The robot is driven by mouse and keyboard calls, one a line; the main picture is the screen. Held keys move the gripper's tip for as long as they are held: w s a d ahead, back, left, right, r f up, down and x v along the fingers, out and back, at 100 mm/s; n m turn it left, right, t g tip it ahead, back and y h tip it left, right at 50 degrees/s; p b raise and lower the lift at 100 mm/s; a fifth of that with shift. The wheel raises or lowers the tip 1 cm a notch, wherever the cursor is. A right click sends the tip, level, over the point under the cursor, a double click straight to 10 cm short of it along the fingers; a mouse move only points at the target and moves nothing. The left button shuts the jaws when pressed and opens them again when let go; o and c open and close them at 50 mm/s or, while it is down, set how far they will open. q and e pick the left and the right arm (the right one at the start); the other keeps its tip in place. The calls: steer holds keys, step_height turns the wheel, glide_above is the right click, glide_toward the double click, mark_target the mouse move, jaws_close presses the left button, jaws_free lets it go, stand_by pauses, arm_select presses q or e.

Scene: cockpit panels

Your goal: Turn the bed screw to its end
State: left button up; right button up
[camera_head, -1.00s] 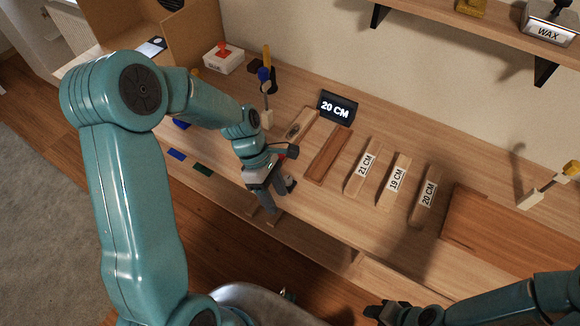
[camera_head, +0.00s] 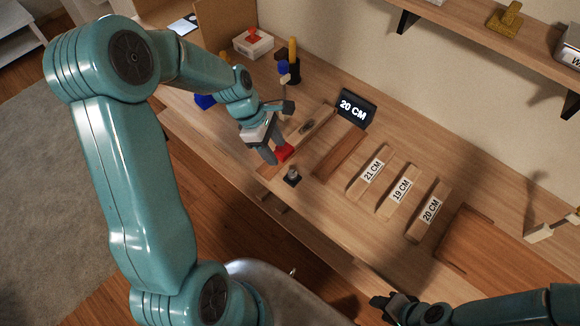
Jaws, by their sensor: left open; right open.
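A small dark knob with a grey top (camera_head: 292,176) stands near the bench's front edge; it may be the bed screw, but I cannot tell for sure. A red block (camera_head: 285,152) sits just behind it, at the front end of a wooden piece with a dark round mark (camera_head: 307,127). My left gripper (camera_head: 270,150) is open and empty, just left of the red block and up-left of the knob. I cannot tell whether it touches the block. My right gripper (camera_head: 394,308) is open at the bottom of the view, away from the bench parts.
A dark sign reading "20 CM" (camera_head: 356,109) stands behind a brown wooden strip (camera_head: 338,155). To the right lie blocks marked 21 CM (camera_head: 371,172), 19 CM (camera_head: 401,190) and 20 CM (camera_head: 429,211). A white box with a red top (camera_head: 253,43) stands at the back left.

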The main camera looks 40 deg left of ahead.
mark_target(291, 173)
arm_select(q)
steer(key=x, duration=0.8)
steer(key=shift+d+f, duration=0.1)
steer(key=shift+f, duration=0.25)
steer(key=shift+d+f+p, duration=0.3)
steer(key=shift+f, duration=0.15)
steer(key=shift+w+a+f, duration=0.1)
steer(key=shift+w+f, duration=0.05)
jaws_close()
